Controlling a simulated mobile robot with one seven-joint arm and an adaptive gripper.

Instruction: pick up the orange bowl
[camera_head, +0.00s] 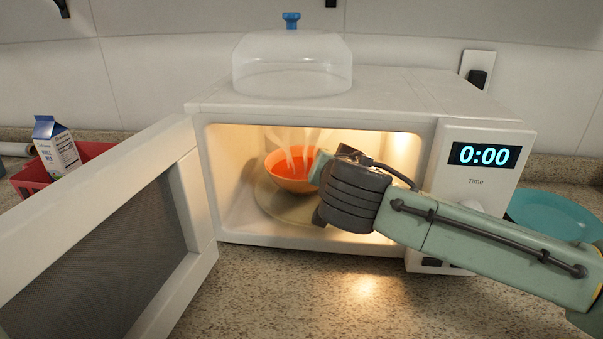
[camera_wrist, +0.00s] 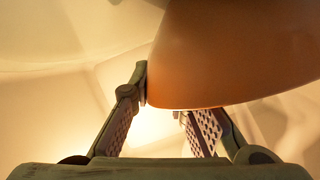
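The orange bowl (camera_head: 291,184) sits upright on the round plate (camera_head: 285,208) inside the lit microwave, with steam rising from it. My gripper (camera_head: 319,167) reaches in through the open front from the right, close to the bowl's right side. In the wrist view, the bowl (camera_wrist: 235,55) fills the upper right. My gripper (camera_wrist: 163,97) has its two fingers spread apart. The left finger is beside the bowl's edge, and the right fingertip is partly hidden by the bowl. I cannot tell whether either finger touches it.
The microwave (camera_head: 470,190) has its door (camera_head: 110,215) swung open to the left. A clear cover (camera_head: 292,65) with a blue knob stands on top. A milk carton (camera_head: 56,147) and red basket (camera_head: 30,178) are at left; a teal plate (camera_head: 553,213) is at right. The front counter (camera_head: 330,295) is clear.

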